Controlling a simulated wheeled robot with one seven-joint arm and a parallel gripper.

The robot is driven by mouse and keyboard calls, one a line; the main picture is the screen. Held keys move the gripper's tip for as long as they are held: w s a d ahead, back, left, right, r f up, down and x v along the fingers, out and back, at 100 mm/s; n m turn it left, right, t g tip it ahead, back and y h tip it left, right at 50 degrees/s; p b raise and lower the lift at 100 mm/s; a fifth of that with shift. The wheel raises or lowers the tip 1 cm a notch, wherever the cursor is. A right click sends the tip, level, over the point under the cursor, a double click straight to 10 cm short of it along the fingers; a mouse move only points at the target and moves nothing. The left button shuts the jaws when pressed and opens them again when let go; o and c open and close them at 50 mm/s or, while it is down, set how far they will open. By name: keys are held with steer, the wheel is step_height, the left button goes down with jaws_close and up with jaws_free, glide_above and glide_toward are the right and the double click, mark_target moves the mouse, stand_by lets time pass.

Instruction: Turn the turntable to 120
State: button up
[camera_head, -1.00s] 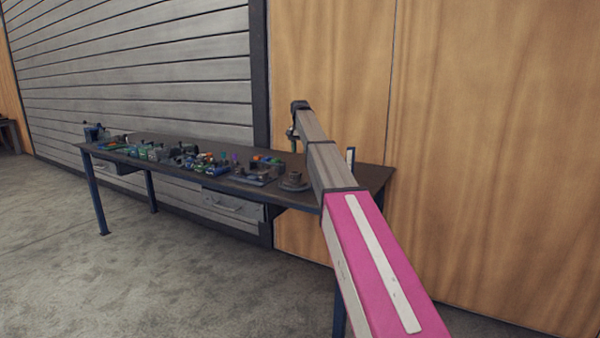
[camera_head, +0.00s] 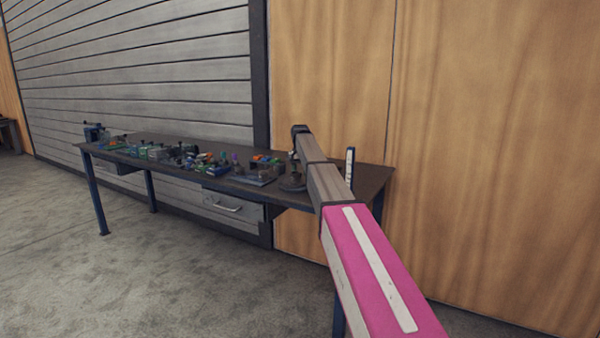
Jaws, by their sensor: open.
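A small dark round piece, which looks like the turntable (camera_head: 290,186), sits near the front edge of the workbench in the head view. Its markings are too small to read. My gripper (camera_head: 294,164) is at the end of my arm, small and dark, just above the round piece and overlapping its upper part in the picture. It is open. I cannot tell whether it touches the piece.
The dark workbench (camera_head: 331,193) carries several small coloured parts and fixtures (camera_head: 200,161) to the left. An upright blue and white piece (camera_head: 350,167) stands to the right behind my arm. The bench's right end looks mostly bare. A drawer (camera_head: 232,206) hangs below.

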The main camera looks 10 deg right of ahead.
jaws_close()
